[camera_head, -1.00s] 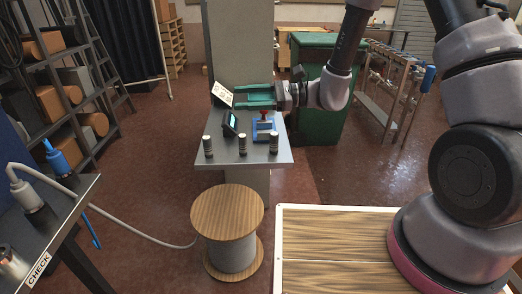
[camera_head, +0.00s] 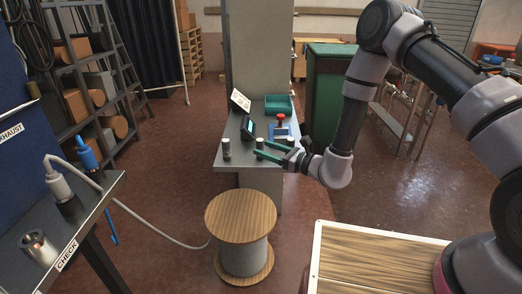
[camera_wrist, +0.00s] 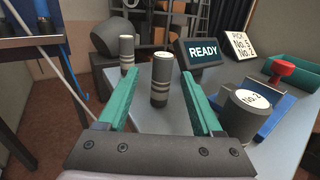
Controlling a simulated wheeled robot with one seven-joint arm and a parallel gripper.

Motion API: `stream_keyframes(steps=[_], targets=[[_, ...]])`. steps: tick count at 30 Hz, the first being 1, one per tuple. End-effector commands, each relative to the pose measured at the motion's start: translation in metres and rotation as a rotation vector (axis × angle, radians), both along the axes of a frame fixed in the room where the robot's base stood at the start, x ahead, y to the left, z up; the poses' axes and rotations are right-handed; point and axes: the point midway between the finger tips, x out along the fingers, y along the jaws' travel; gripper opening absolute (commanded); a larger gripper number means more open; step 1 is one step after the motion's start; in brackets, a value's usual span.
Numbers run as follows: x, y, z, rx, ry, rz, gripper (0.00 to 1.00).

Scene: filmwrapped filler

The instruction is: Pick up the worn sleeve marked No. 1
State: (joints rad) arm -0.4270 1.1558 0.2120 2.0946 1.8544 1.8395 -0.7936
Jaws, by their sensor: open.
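Three grey, light-banded sleeves stand upright in a row on the grey table. The left sleeve (camera_head: 227,149) is clear of my gripper; it also shows in the wrist view (camera_wrist: 127,52). The middle sleeve (camera_wrist: 160,82) stands between my teal fingers, with space on both sides; its top marking is unreadable. The right sleeve (camera_wrist: 243,112) has "No. 2" on its top and is outside my right finger. My gripper (camera_head: 263,149) is open and empty, low over the table. I cannot read "No. 1" on any sleeve.
A red-topped device on a blue base (camera_head: 281,127) and a green tray (camera_head: 278,105) stand behind the sleeves. A wooden spool (camera_head: 240,225) stands in front.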

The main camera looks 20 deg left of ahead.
Motion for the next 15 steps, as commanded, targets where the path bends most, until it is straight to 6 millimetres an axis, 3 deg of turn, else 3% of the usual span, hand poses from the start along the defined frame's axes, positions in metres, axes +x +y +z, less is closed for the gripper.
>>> stream_keyframes(steps=[15], targets=[[0.021, 0.052, 0.001, 0.001, -0.001, 0.001, 0.67]])
